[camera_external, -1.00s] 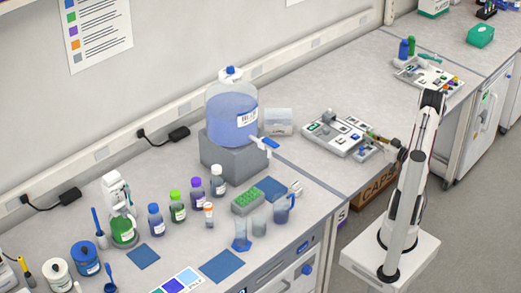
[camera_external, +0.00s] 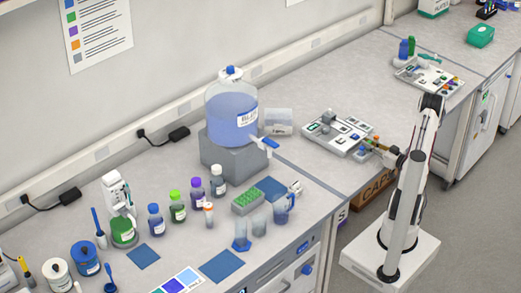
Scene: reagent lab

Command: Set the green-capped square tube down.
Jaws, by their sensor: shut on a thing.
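My gripper (camera_external: 374,146) is over the right end of a pale grey tray (camera_external: 318,140) on the right-hand bench. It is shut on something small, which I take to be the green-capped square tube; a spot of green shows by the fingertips. The tube's shape is mostly hidden and too small to make out. I cannot tell whether it touches the tray.
The tray holds several small dark, white and coloured items left of my gripper. A clear box (camera_external: 279,122) and a large blue carboy (camera_external: 231,112) stand farther left. Another tray (camera_external: 408,72) lies farther back. Bare bench lies between the trays.

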